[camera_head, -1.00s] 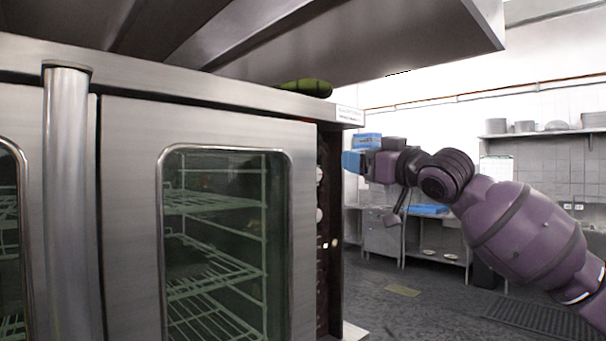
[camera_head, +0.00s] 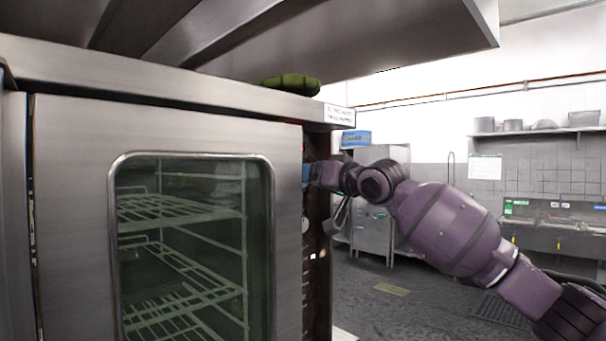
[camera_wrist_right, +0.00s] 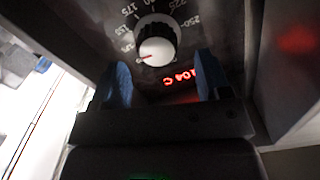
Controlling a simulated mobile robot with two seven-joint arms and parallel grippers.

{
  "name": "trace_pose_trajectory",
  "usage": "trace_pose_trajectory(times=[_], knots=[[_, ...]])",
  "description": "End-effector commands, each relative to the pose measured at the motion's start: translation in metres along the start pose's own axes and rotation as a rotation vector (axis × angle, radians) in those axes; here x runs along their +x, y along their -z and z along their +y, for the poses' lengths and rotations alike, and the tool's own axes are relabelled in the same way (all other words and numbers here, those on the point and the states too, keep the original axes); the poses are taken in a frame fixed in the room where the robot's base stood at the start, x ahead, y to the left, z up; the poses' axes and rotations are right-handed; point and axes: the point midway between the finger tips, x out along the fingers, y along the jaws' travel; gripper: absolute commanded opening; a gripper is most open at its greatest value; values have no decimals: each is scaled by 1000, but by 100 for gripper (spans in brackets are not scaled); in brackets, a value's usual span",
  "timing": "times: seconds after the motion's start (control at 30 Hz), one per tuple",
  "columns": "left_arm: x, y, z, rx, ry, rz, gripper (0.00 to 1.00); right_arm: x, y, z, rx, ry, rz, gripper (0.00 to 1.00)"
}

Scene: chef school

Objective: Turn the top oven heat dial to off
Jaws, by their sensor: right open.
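The oven (camera_head: 70,130) fills the left of the head view, with its glass door closed. Its dark control panel (camera_head: 317,270) is seen edge-on at the oven's right side. The top heat dial (camera_wrist_right: 155,40) shows in the right wrist view as a round knob with a pale face and black grip, ringed by temperature numbers. My right gripper (camera_wrist_right: 160,88) is open, its two blue fingertips on either side just below the dial, not closed on it. In the head view my right gripper (camera_head: 308,174) is at the panel, partly hidden by the oven edge. My left gripper is not in view.
A red lit display (camera_wrist_right: 180,77) sits below the dial, between the fingers. A green vegetable-like object (camera_head: 291,84) lies on the oven top under the steel hood (camera_head: 330,50). Open floor (camera_head: 380,310) lies right of the oven.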

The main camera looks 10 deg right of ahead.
Motion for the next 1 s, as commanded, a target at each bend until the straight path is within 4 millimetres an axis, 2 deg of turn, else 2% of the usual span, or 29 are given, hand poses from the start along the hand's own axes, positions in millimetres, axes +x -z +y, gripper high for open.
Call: trace_pose_trajectory(times=[0.1, 0.23, 0.63, 0.97, 1.0], knots=[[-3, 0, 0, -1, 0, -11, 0, 17, 1, -1, 2, 0, -2, 70], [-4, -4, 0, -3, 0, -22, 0, 28, 0, 0, 0, -1, -2, 70], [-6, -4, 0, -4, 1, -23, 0, 34, -1, 0, -1, -1, -1, 70], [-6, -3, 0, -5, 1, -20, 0, 33, -1, 0, -1, -1, -1, 21], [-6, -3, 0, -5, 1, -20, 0, 33, -1, 0, -1, -1, -1, 21]])
